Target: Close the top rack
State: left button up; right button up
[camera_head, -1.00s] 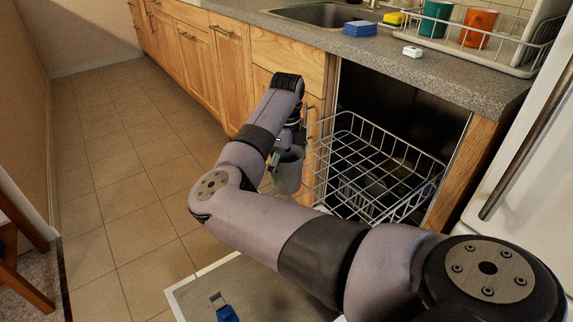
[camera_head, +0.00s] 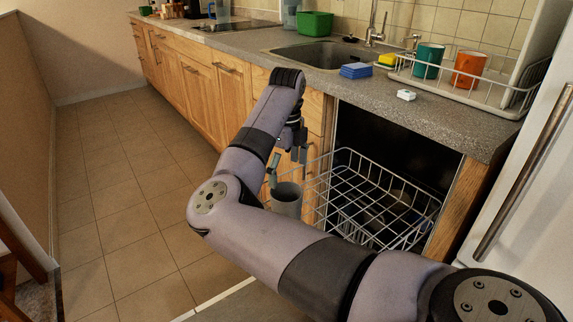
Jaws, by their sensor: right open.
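The top rack (camera_head: 392,190), a light grey wire basket, is pulled out of the dark dishwasher opening under the counter. Its left part is partly hidden behind my right arm. My right gripper (camera_head: 289,169) is open at the rack's left side, with its fingers pointing down. A grey cup (camera_head: 287,200) is just below the fingers, apart from them as far as I can see. My arm covers its lower part, and I cannot tell whether it rests in the rack. My left gripper is not in view.
The lowered dishwasher door (camera_head: 250,306) shows at the bottom, mostly behind my arm. The counter (camera_head: 440,115) overhangs the opening and carries a blue sponge (camera_head: 356,70) and a dish rack (camera_head: 520,98). A fridge (camera_head: 535,190) stands close on the right. The tiled floor on the left is free.

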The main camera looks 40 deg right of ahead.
aim_at(411, 208)
jog(key=k, duration=1)
